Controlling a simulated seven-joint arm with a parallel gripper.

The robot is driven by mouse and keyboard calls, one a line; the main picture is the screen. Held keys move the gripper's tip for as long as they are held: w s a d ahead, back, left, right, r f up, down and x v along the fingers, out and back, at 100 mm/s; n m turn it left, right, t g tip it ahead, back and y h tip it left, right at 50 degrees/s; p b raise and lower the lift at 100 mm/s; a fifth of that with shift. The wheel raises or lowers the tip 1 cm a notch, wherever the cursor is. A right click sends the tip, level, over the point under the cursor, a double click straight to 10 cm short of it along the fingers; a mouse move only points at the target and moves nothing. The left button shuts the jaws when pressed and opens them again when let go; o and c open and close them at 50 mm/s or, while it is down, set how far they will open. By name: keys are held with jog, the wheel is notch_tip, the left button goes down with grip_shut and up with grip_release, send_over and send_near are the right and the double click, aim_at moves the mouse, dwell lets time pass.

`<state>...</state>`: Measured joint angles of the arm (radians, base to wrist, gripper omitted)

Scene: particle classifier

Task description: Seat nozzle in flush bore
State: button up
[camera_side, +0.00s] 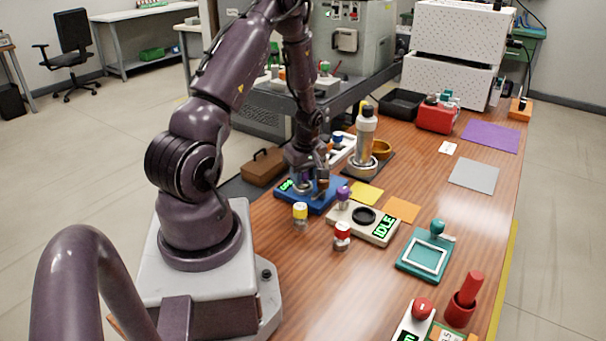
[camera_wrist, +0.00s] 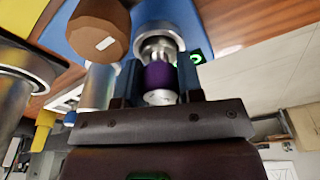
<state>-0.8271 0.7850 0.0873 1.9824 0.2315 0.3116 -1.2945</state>
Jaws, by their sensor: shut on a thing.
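My gripper (camera_side: 312,186) points down over a blue base with a green lit display (camera_side: 284,186). In the wrist view my gripper (camera_wrist: 160,82) is shut on a small silver part with a purple band (camera_wrist: 159,77), which looks like the nozzle. Just beyond it, in line with it, is a round silver metal ring or collar (camera_wrist: 157,29) on the blue base (camera_wrist: 65,40), perhaps the flush bore. I cannot tell whether the nozzle touches or enters this collar. In the side view my fingers hide the nozzle.
A brown rounded knob (camera_wrist: 98,28) stands close beside the fingers. A yellow-capped vial (camera_side: 300,214), a red-capped vial (camera_side: 342,235) and a white IDLE device (camera_side: 350,222) stand nearby. A metal cylinder (camera_side: 365,140) stands behind. The table's right side has free room between flat mats.

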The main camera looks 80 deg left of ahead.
jog(key=o, duration=1)
jog(key=shift+f, duration=0.1)
jog(key=shift+c, duration=0.2)
jog(key=w+d+r+m+t, duration=0.15)
jog(key=d+r, duration=0.25)
jog(key=r, duration=0.5)
jog(key=w+d+r+m, duration=0.3)
jog(key=d+r, duration=0.1)
jog(key=r, duration=0.6)
jog(key=s+d+r+m+t, duration=0.1)
jog(key=s+d+r+m, duration=0.1)
jog(key=d+r+m, duration=0.2)
jog(key=s+d+r+m+t+h, duration=0.1)
jog(key=s+d+r+m+t, duration=0.1)
jog(key=d+m, duration=0.6)
jog(key=s+d+r+m+t, duration=0.1)
jog(key=d+r+m, duration=0.4)
jog(key=d, duration=0.6)
jog(key=shift+s+r+m+t+h, duration=0.35)
jog(key=shift+s+m, duration=0.1)
jog(key=shift+s, duration=0.4)
